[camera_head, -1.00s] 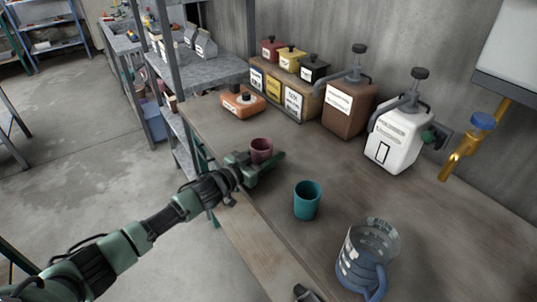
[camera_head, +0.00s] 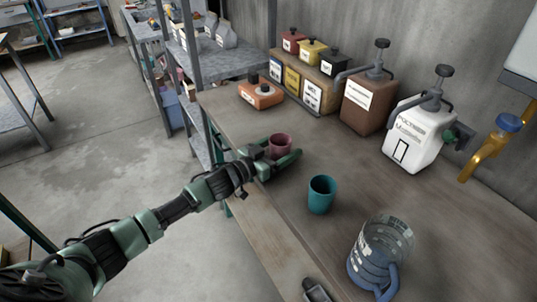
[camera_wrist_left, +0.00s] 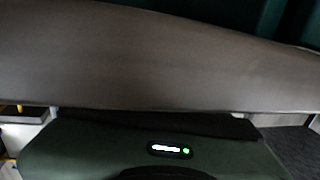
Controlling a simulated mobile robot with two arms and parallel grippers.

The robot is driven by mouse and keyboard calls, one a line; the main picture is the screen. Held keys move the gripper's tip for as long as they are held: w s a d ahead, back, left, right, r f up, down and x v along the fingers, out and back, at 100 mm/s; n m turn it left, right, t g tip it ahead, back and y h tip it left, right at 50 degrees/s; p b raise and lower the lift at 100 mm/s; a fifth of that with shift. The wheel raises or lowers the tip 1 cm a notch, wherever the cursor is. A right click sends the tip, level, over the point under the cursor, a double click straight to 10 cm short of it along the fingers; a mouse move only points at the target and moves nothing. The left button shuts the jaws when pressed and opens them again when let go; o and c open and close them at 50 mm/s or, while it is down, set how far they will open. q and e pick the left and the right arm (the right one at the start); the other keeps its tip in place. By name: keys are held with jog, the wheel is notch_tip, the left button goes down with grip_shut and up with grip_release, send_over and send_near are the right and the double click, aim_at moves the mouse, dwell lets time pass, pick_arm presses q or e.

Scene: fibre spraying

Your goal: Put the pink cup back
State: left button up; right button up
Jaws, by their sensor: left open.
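The pink cup (camera_head: 281,144) stands upright near the table's left edge in the head view. My left gripper (camera_head: 279,160) is open at table level, with its green fingers low around the cup. The near side and base of the cup are partly hidden by the fingers. In the left wrist view, the dark green gripper body (camera_wrist_left: 100,145) fills the bottom, below a broad brown-grey surface that I cannot identify. My right gripper is not in view.
A teal cup (camera_head: 321,196) and a blue-tinted measuring jug (camera_head: 375,262) stand to the right on the table (camera_head: 350,165). Brown (camera_head: 368,104) and white (camera_head: 412,140) pump containers stand along the wall.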

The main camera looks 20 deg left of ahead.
pick_arm(q)
jog(key=b+v, duration=0.1)
jog(key=v, duration=1)
